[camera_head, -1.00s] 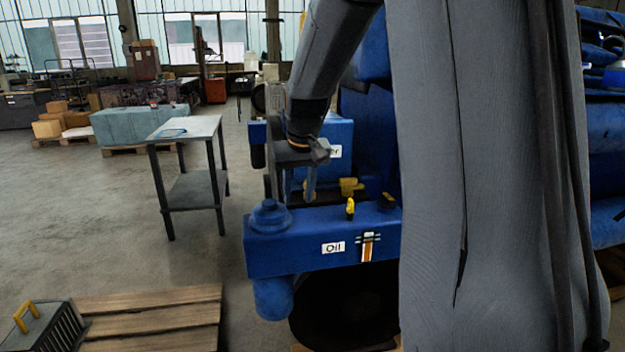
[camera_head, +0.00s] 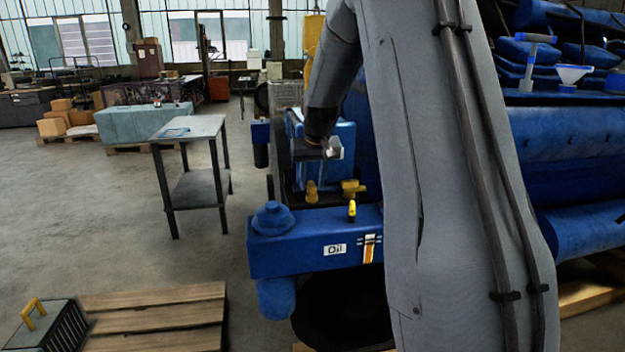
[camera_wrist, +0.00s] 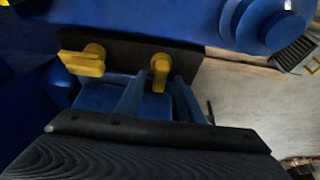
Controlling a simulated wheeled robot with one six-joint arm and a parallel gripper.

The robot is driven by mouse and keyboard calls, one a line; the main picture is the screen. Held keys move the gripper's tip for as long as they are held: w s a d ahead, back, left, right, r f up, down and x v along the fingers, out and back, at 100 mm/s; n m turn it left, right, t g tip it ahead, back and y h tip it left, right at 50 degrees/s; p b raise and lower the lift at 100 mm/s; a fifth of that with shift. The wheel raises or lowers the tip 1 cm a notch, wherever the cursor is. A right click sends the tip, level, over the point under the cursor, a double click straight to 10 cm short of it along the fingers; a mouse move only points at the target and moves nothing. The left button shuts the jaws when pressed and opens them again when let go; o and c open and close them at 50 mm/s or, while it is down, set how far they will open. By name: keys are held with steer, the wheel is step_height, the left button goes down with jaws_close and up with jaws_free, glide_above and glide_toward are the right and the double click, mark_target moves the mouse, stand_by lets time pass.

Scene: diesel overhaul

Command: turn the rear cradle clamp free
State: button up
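Two yellow cradle clamps stand side by side behind the blue oil tank (camera_head: 310,247): a left clamp (camera_head: 312,190) and a right clamp (camera_head: 353,188). I cannot tell for sure which is the rear one. In the wrist view, the left clamp (camera_wrist: 160,68) has its handle pointing toward my gripper, and the other clamp (camera_wrist: 85,62) has its handle turned sideways. My gripper (camera_wrist: 158,95) has its blue fingers apart, with the left clamp just beyond the gap and no clear contact.
A blue box (camera_head: 340,177) stands behind the clamps. The oil tank carries a blue cap (camera_head: 272,218) and a small yellow handle (camera_head: 352,210). A metal table (camera_head: 190,130) stands to the left. A wooden pallet (camera_head: 155,315) lies in front; open floor lies between them.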

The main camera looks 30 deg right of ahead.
jaws_close()
